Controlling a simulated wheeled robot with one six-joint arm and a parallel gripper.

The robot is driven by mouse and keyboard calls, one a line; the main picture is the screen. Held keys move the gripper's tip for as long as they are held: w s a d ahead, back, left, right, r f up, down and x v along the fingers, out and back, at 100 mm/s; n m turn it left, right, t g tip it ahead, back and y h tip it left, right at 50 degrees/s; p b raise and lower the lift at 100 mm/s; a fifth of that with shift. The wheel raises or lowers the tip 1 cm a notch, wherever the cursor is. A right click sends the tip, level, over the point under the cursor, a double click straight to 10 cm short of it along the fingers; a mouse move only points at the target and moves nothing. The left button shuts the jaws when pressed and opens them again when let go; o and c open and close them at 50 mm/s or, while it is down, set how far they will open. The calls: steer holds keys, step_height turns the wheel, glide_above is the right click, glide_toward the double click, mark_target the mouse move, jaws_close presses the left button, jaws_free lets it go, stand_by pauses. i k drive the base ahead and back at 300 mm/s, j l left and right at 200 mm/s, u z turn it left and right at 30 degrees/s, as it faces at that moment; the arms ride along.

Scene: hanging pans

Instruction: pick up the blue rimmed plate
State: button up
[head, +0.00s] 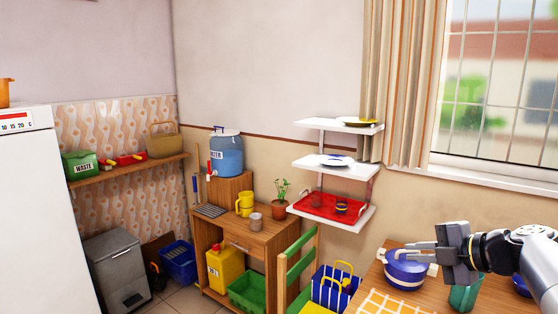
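A blue rimmed plate (337,160) lies on the middle white shelf of the wall rack. It is seen almost edge-on, with a white middle and a dark blue edge. My gripper (409,250) is at the right, well below and to the right of the plate, in front of the wooden table area. Its two fingers point left with a gap between them, and nothing shows in the gap. It is apart from the plate.
A yellow-rimmed plate (360,121) lies on the top shelf. A red tray (330,206) with cups is on the bottom shelf. A blue pot (406,274) stands on the table (376,283) near my gripper. A curtain (398,80) hangs right of the rack.

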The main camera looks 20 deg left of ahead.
mark_target(332, 160)
steer(key=i+j+u, duration=0.15)
steer(key=u, duration=0.3)
steer(key=i+j+u, duration=0.2)
steer(key=u, duration=0.2)
steer(key=i+j+u, duration=0.15)
steer(key=u, duration=0.3)
steer(key=i+u, duration=0.25)
steer(key=u, duration=0.15)
steer(key=i+j+u, duration=0.1)
steer(key=i+u, duration=0.15)
steer(key=i, duration=0.45)
steer(key=i+l+z, duration=0.1)
steer(key=i+z, duration=0.15)
steer(key=z, duration=0.25)
steer(key=i+z, duration=0.25)
steer(key=z, duration=0.25)
steer(key=i+j+z, duration=0.2)
steer(key=z, duration=0.3)
steer(key=i+l+z, duration=0.1)
steer(key=i+z, duration=0.15)
steer(key=z, duration=0.2)
steer(key=i+z, duration=0.3)
steer(key=z, duration=0.15)
steer(key=i+j+z, duration=0.1)
steer(key=i+z, duration=0.15)
steer(key=z, duration=0.2)
